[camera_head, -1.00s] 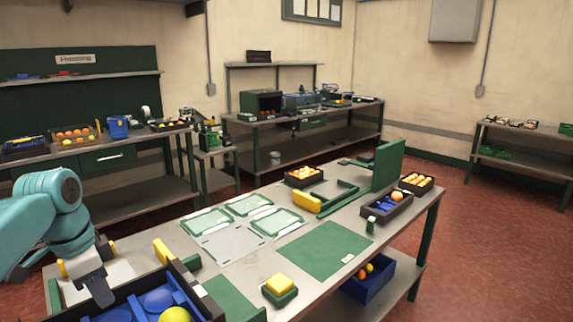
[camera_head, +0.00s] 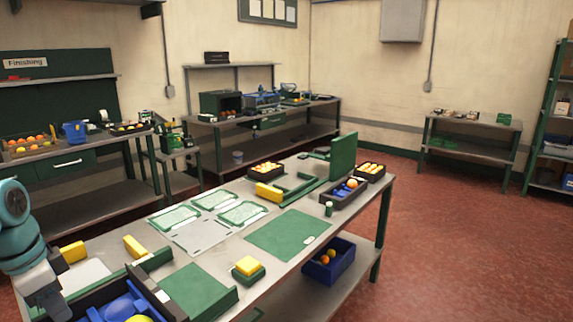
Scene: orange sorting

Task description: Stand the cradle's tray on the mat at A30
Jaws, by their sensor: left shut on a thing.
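My left gripper (camera_head: 46,304) is at the lower left, shut on the edge of a dark tray (camera_head: 96,288). The tray holds a blue insert (camera_head: 122,307) and a yellow-green ball (camera_head: 139,318); its near part is cut off by the picture edge. I cannot tell whether it is clear of the bench. Behind it are two yellow blocks (camera_head: 135,246) and a green bar (camera_head: 154,261), perhaps the cradle. One green mat (camera_head: 288,235) lies bare mid-bench; another green pad (camera_head: 197,288) is right of the tray. No A30 label is readable. My right gripper is not in view.
Green-framed plates (camera_head: 175,218) lie behind. A dark tray (camera_head: 343,195) and an upright green panel (camera_head: 343,155) stand at the far end. A blue bin (camera_head: 328,263) is below.

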